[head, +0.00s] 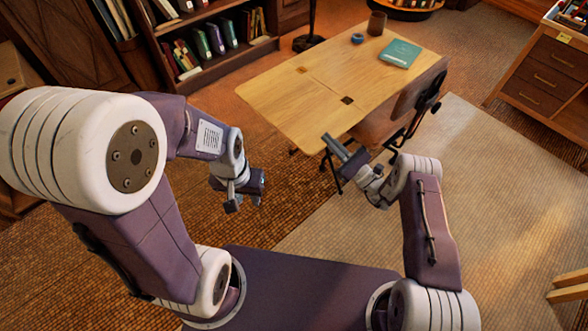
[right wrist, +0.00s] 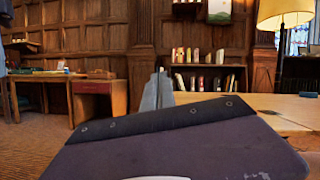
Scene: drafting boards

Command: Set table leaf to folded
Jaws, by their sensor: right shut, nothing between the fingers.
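The light wooden table (head: 375,65) stands ahead of me in the head view. Its leaf (head: 285,95) is the left part, beyond a seam with two dark hinge-like plates. The leaf looks level with the rest of the top, so it is raised. My right gripper (head: 331,143) is shut and empty by the table's near edge, close to the leaf's near corner. Contact cannot be told. In the right wrist view its fingers (right wrist: 157,88) are together, with the tabletop (right wrist: 275,108) to the right. My left gripper (head: 244,204) is open and empty, apart from the table.
A teal book (head: 400,53), a brown cup (head: 377,23) and a blue roll (head: 357,38) are on the table's far part. A chair (head: 418,92) stands at its right side. A bookcase (head: 215,35) is behind; a drawer cabinet (head: 548,80) is far right. Floor left of the leaf is clear.

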